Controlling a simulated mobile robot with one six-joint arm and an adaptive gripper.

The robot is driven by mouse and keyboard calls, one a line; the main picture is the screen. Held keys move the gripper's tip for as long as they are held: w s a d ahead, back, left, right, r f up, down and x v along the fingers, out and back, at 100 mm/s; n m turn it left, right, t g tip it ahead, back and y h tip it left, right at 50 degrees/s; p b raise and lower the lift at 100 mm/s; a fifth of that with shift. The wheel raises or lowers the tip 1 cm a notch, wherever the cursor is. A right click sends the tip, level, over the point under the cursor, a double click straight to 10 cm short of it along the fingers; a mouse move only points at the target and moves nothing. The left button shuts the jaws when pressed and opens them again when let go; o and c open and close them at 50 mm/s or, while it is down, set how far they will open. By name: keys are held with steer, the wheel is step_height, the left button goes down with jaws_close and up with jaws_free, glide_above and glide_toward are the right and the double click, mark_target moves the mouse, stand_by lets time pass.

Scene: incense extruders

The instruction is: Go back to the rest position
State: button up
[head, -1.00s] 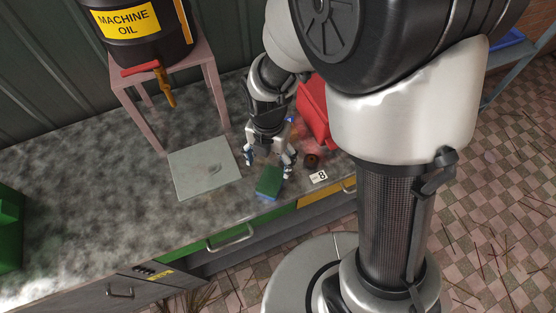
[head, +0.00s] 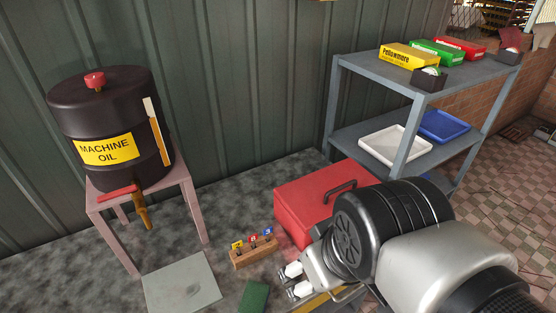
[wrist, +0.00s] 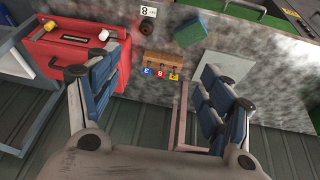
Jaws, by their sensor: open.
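My gripper (head: 291,280) is low in the head view, beside the red toolbox (head: 310,205) and above the bench's front part. In the wrist view my gripper (wrist: 160,100) has its two blue-padded fingers wide apart with nothing between them. Beyond the fingers the wrist view shows a wooden block (wrist: 162,65) with several coloured numbered tags, a green and blue sponge-like block (wrist: 190,33), a small dark round part (wrist: 148,12) and a white card marked 8 (wrist: 149,27). The wooden block (head: 253,251) stands left of the toolbox in the head view.
A black machine oil drum (head: 112,128) stands on a pink stand (head: 195,215) above a grey plate (head: 180,284). A grey shelf (head: 430,98) at the right holds boxes and trays. A corrugated wall (head: 250,80) closes the back.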

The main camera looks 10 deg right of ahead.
steer(key=shift+s+d+r+m, duration=0.15)
steer(key=shift+s+m, duration=0.2)
steer(key=shift+m, duration=0.25)
steer(key=shift+s+d+r+m, duration=0.1)
steer(key=shift+s+m, duration=0.25)
steer(key=shift+m, duration=0.25)
steer(key=shift+f, duration=0.25)
